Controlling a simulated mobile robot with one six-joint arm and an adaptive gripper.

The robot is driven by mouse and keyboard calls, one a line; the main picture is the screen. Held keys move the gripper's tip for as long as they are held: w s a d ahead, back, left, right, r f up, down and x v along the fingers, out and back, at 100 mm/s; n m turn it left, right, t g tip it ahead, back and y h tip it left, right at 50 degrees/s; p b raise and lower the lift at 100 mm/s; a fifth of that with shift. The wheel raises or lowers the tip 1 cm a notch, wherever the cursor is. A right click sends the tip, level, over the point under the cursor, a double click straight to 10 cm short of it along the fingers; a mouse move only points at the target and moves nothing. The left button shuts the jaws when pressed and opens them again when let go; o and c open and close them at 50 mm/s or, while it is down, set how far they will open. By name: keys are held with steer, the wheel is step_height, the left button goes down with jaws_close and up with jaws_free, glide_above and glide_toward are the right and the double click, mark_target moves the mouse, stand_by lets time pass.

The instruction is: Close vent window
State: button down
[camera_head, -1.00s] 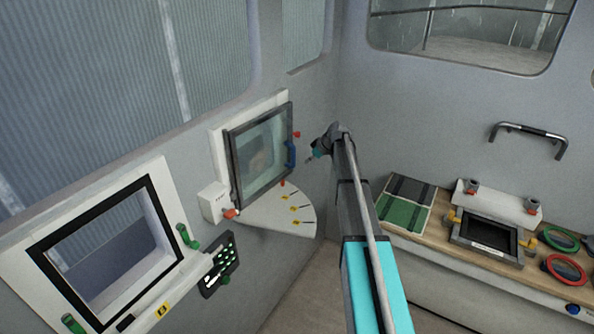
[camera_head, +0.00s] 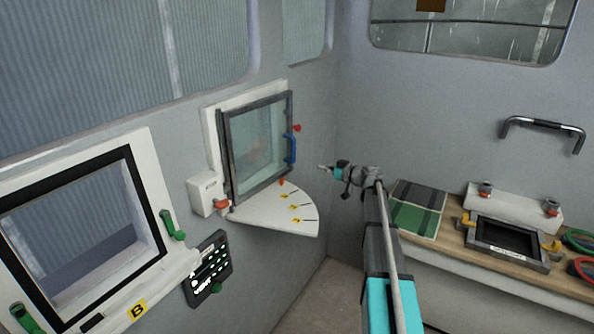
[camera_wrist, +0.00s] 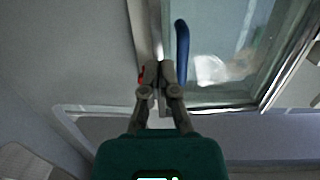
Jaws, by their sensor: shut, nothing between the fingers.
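The vent window (camera_head: 260,147) is a glass pane in a dark grey frame on the left wall, with a blue handle (camera_head: 291,149) on its right edge. Its pane stands slightly off the white surround (camera_head: 212,130). In the wrist view the blue handle (camera_wrist: 182,52) and the glass (camera_wrist: 222,45) lie ahead of my gripper (camera_wrist: 158,72), whose fingers are together and empty. In the head view my gripper (camera_head: 323,168) is to the right of the handle, apart from it. A red knob (camera_head: 297,128) shows by the frame's upper right.
A white quarter-round shelf (camera_head: 275,216) with yellow marks sits below the window. A white box with a red lever (camera_head: 221,204) is at its lower left. A second framed window (camera_head: 150,190) with green latches is further left. A wooden counter (camera_head: 450,240) is at right.

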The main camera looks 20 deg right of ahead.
mark_target(289, 154)
steer(key=shift+s+d+f+t+b, duration=0.15)
steer(key=shift+s+d+t+b, duration=0.3)
steer(key=shift+d+t+b, duration=0.2)
steer(key=shift+w+a, duration=0.1)
steer(key=x, duration=1.3)
steer(key=shift+w+a, duration=0.25)
steer(key=shift+w, duration=0.05)
steer(key=x, duration=0.3)
steer(key=shift+w, duration=0.3)
steer(key=shift+w+a, duration=0.25)
steer(key=shift+a, duration=0.05)
steer(key=shift+r, duration=0.25)
